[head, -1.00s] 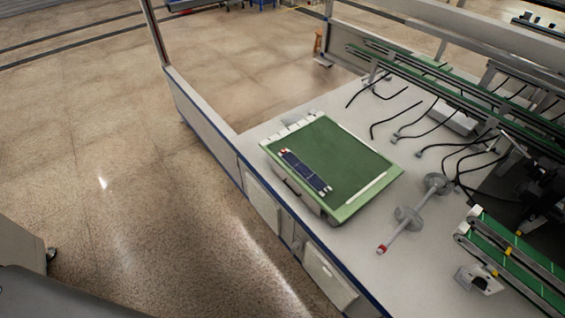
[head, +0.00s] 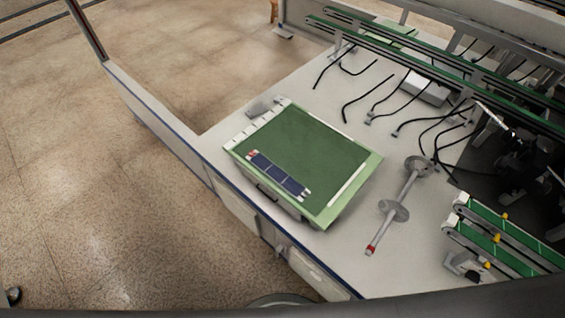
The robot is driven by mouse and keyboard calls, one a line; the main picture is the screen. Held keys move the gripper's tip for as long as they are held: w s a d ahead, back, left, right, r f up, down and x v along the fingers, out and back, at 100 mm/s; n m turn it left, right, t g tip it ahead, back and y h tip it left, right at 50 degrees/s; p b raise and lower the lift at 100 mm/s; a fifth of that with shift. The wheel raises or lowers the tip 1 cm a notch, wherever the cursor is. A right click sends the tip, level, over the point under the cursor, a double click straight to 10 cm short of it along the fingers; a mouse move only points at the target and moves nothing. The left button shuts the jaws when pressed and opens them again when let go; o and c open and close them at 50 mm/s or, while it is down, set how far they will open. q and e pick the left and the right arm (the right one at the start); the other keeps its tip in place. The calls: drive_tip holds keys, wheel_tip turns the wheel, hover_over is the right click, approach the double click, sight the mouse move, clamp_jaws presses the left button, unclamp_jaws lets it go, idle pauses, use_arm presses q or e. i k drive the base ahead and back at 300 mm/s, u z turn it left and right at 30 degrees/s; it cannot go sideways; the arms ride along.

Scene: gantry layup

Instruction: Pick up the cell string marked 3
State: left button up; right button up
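A dark blue cell string (head: 277,174) lies along the near left edge of a green layup mat in the head view. It has pale ends with a small red mark at its upper left end. No number can be read on it at this size. The green mat (head: 305,140) has a light green rim and sits on the white table. No other cell string shows on the mat. Neither of my grippers is in view.
The white table (head: 345,262) has a low wall on its left side. A grey shaft with discs (head: 393,210) and black cables (head: 363,97) lie right of the mat. Green conveyors (head: 500,228) stand at lower right, and a long green rail (head: 400,55) crosses the back. Open floor (head: 70,180) is at left.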

sight(288, 182)
drive_tip(key=z, duration=0.05)
drive_tip(key=k, duration=0.5)
drive_tip(key=u, duration=1.55)
drive_tip(key=i, duration=2.95)
drive_tip(key=z, duration=3.65)
drive_tip(key=i, duration=0.5)
